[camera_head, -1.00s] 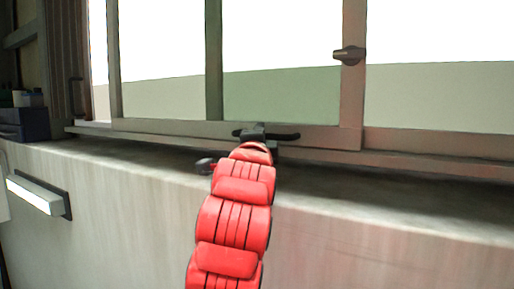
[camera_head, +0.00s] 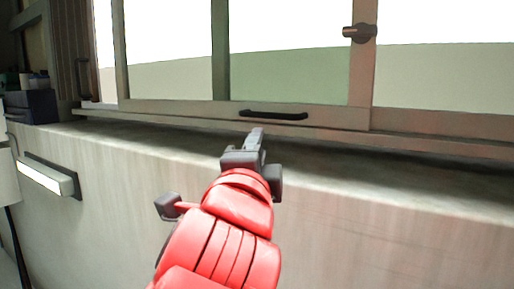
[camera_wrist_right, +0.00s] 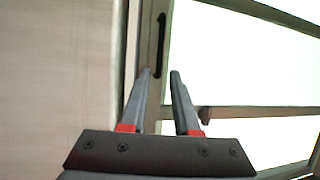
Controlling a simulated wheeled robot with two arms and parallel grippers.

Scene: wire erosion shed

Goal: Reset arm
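My right arm, red, reaches up from the bottom of the head view. Its gripper (camera_head: 256,138) is just below and in front of the sliding window's black bar handle (camera_head: 273,116), apart from it. In the right wrist view the two grey fingers (camera_wrist_right: 160,74) stand apart with nothing between them. The handle (camera_wrist_right: 160,45) shows beyond the fingertips, on the window frame. My left gripper is not in view.
A window with a pale frame and a dark latch (camera_head: 360,32) fills the back. A concrete ledge (camera_head: 400,185) runs below it. A dark box (camera_head: 30,106) stands on the ledge at the far left, and a wall lamp (camera_head: 45,177) sticks out below.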

